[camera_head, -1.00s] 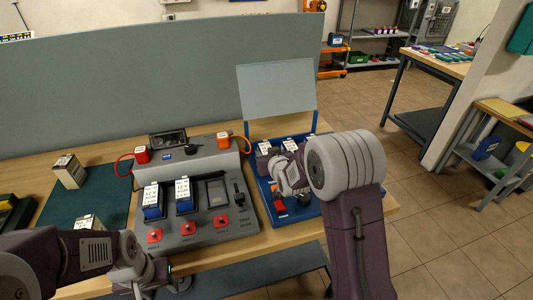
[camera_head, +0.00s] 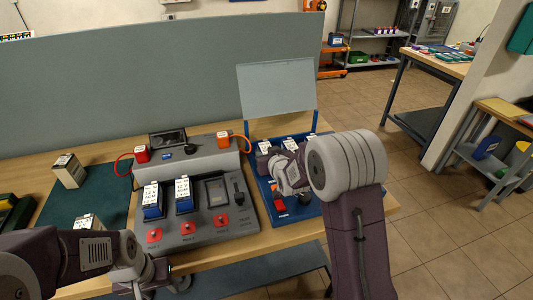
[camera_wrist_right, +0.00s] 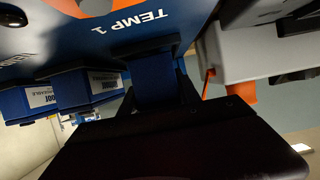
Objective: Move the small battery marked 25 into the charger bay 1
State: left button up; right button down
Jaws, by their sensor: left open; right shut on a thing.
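The grey charger (camera_head: 205,225) stands mid-table. Its left bay and middle bay hold blue batteries with white labels (camera_head: 152,200) (camera_head: 184,195); its right bay (camera_head: 216,190) looks empty. The blue rack (camera_head: 275,215) is to its right, with several white-topped batteries (camera_head: 290,145) at its back. My right gripper (camera_wrist_right: 155,92) is shut on a blue block (camera_wrist_right: 155,75), seemingly a battery, close to the blue panel lettered TEMP 1 (camera_wrist_right: 75,45). My right wrist hides much of the rack in the head view. My left gripper (camera_head: 150,285) is open at the table's front edge. I cannot read a 25 on any battery.
A green mat (camera_head: 100,195) lies left of the charger, with pale boxes (camera_head: 67,171) (camera_head: 88,222) on it. Orange and red plugs stand on the charger.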

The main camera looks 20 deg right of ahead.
jog(key=shift+f+b, duration=0.4)
jog(key=shift+b, duration=0.1)
dwell(0.4)
jog(key=c, duration=1.1)
grip_release()
jog(key=shift+c, duration=0.2)
jog(key=shift+p+v, duration=0.3)
jog(key=shift+v, duration=2.1)
jog(key=shift+p+v, duration=0.5)
jog(key=shift+v, duration=2.65)
